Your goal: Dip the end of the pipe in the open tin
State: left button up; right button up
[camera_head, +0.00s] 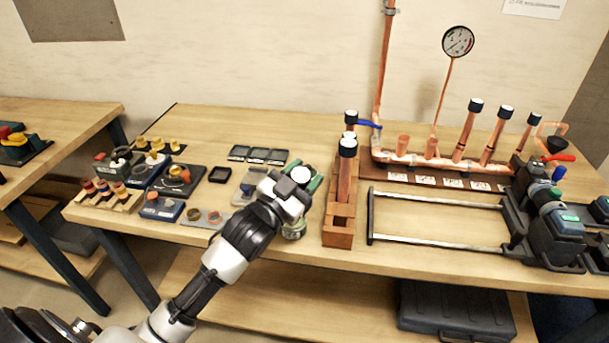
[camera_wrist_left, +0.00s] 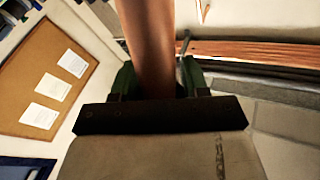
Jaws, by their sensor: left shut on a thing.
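My left gripper (camera_head: 305,182) is over the middle of the workbench. In the left wrist view its green fingers (camera_wrist_left: 157,82) are shut on a copper pipe (camera_wrist_left: 148,42), which runs away from the camera between them. In the head view I cannot make out the held pipe; the gripper and wrist cover that spot. A small round tin (camera_head: 294,230) stands on the bench just below the gripper, partly hidden by the arm. Its opening and contents cannot be seen clearly. My right gripper is not in view.
A wooden rack (camera_head: 338,236) with black-capped copper pipes (camera_head: 345,170) stands close right of the gripper. The copper manifold (camera_head: 430,160) and a black press tool (camera_head: 550,220) are farther right. Small trays and fittings (camera_head: 165,180) fill the left side. The bench's front edge is near.

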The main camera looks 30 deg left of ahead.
pick_arm(q)
jog(key=shift+f+b, duration=0.45)
jog(key=shift+f, duration=0.25)
dwell(1.1)
notch_tip(320, 180, up, 7)
jog(key=p, duration=0.7)
jog(key=shift+r, duration=0.15)
dwell(0.6)
